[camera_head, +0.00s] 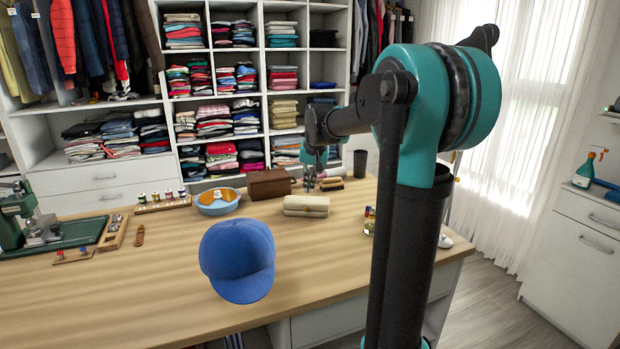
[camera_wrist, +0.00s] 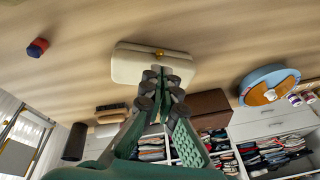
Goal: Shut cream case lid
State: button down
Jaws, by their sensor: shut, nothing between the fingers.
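The cream case (camera_head: 306,206) lies on the wooden table, just in front of my gripper (camera_head: 309,182) in the head view. A seam runs along its side, and the lid looks down or nearly down; I cannot tell if it is fully closed. In the wrist view the cream case (camera_wrist: 128,67) shows a small brass clasp (camera_wrist: 160,53) on its edge. My gripper (camera_wrist: 161,78) is shut and empty, its fingertips overlapping the case's edge in that view. I cannot tell whether they touch it.
A brown box (camera_head: 269,184) and a blue bowl (camera_head: 218,202) stand left of the case. A brush (camera_head: 331,186) and a dark cup (camera_head: 360,163) are behind it to the right. A blue cap (camera_head: 238,258) is nearer the front. The table's front middle is largely clear.

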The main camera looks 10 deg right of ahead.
aim_at(305, 210)
jog(key=x, duration=0.7)
jog(key=shift+w+f, duration=0.15)
jog(key=shift+f, duration=0.2)
jog(key=shift+a+f+t, duration=0.1)
jog(key=shift+f+t, duration=0.3)
jog(key=shift+f, duration=0.2)
